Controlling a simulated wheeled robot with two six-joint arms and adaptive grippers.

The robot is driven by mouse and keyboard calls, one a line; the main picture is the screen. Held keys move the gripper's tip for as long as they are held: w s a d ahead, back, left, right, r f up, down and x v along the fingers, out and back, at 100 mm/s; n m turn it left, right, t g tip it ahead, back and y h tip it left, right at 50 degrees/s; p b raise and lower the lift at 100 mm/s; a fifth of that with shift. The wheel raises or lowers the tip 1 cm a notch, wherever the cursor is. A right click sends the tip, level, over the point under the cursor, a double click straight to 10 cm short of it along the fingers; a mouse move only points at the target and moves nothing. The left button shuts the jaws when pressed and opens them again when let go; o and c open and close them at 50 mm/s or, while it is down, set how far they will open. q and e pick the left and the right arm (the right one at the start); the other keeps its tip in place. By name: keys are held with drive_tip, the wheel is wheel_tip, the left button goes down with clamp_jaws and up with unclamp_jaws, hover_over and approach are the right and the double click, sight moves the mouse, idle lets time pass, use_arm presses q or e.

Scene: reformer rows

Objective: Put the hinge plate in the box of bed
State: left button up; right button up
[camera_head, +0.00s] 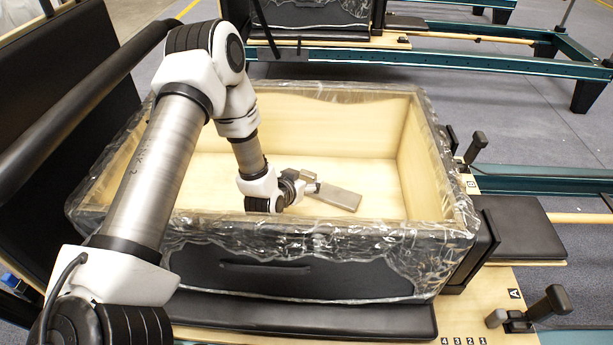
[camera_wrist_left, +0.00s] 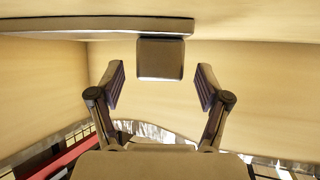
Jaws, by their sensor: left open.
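The hinge plate (camera_head: 337,196) is a flat grey-brown piece inside the box of bed (camera_head: 330,257), a pale wooden box wrapped in clear plastic with a dark front. My left gripper (camera_head: 309,187) reaches down into the box, at the left end of the plate. In the left wrist view my left gripper (camera_wrist_left: 161,78) has its fingers spread apart. A block-like end of the hinge plate (camera_wrist_left: 160,58) shows between and just beyond the fingertips, with a longer flat part above it. I cannot tell whether the plate touches the box floor. My right gripper is out of view.
The box's front wall (camera_head: 300,243) and right wall (camera_head: 425,165) rise around the gripper. A black pad (camera_head: 525,228) lies to the right. A dark upright panel (camera_head: 65,110) stands at the left. The box's interior right of the plate looks clear.

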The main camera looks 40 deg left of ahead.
use_arm(q)
drive_tip(key=p+v, duration=0.1)
drive_tip(key=v, duration=0.4)
drive_tip(key=shift+s+r, duration=0.2)
drive_tip(key=shift+s, duration=0.05)
